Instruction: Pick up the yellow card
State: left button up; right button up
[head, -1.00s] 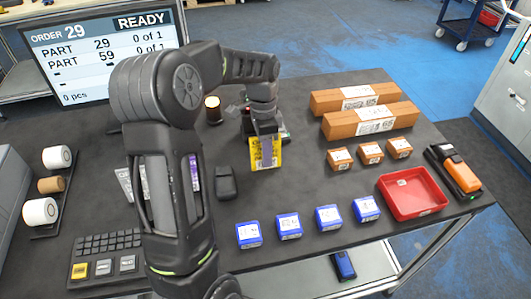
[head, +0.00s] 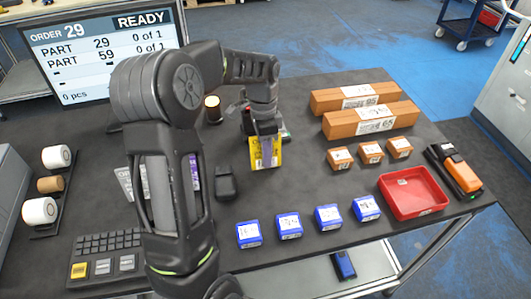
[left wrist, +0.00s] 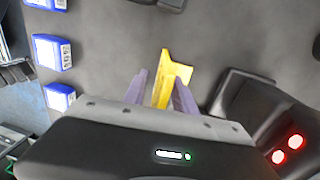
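The yellow card (head: 277,153) stands near the middle of the dark table, with dark print on its face. My left gripper (head: 265,147) comes down over it from above and hides part of its face in the head view. In the left wrist view the card (left wrist: 173,76) shows between the two fingers of my left gripper (left wrist: 160,95), which are spread apart. A gap shows between the left-hand finger and the card. What the card's lower edge rests on is hidden. My right gripper is not in view.
Several blue boxes (head: 288,226) line the front edge. A red tray (head: 405,205), small brown boxes (head: 370,152) and long cartons (head: 370,119) are to the right. A small black device (head: 226,183) lies left of the card. Table between card and blue boxes is clear.

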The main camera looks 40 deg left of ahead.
pick_arm(q)
jog(key=shift+c, duration=0.3)
grip_shut()
dwell(0.3)
